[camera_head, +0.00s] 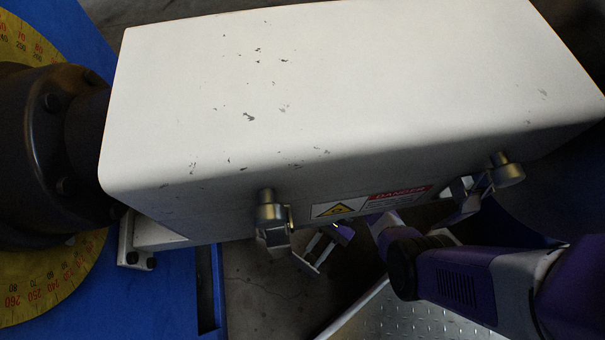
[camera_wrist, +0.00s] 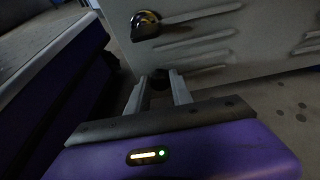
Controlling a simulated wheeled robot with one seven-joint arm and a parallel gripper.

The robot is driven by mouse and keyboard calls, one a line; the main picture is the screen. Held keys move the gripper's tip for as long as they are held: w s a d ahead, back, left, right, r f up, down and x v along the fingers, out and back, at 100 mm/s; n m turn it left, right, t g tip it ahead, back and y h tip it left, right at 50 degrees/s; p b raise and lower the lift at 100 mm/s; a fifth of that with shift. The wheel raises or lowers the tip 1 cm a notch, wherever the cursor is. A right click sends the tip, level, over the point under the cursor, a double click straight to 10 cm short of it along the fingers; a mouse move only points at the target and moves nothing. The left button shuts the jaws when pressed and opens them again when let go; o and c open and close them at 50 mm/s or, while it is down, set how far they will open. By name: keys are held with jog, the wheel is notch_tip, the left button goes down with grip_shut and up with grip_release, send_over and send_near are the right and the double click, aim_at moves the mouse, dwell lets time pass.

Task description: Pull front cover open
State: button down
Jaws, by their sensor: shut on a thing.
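The white cover (camera_head: 330,90) is a large scuffed box with a rounded edge, seen from above. Its lower front side carries a danger label (camera_head: 395,193), a left metal latch (camera_head: 270,215) and a right metal latch (camera_head: 503,172). My gripper (camera_head: 312,255) is below that front edge, partly in shadow. In the wrist view my gripper's fingers (camera_wrist: 160,88) close around a small dark knob (camera_wrist: 178,78) at the lower part of a pale louvred panel (camera_wrist: 240,45). I cannot tell whether this panel belongs to the white cover.
A dark rotor hub (camera_head: 40,135) with a yellow graduated dial (camera_head: 75,285) stands at the left on a blue base (camera_head: 175,290). A yellow-and-black knob (camera_wrist: 146,22) sits higher on the louvred panel. A tread-plate surface (camera_head: 410,318) lies below my arm.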

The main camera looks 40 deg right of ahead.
jog(key=shift+w+d+n+g, duration=0.2)
jog(key=shift+w+d+g, duration=0.05)
jog(key=shift+d, duration=0.4)
jog(key=shift+w+d+n+g, duration=0.2)
jog(key=shift+w+d+g, duration=0.05)
jog(key=shift+d, duration=0.35)
jog(key=c, duration=1.1)
grip_release()
jog(key=shift+c, duration=0.2)
jog(key=shift+a, duration=0.1)
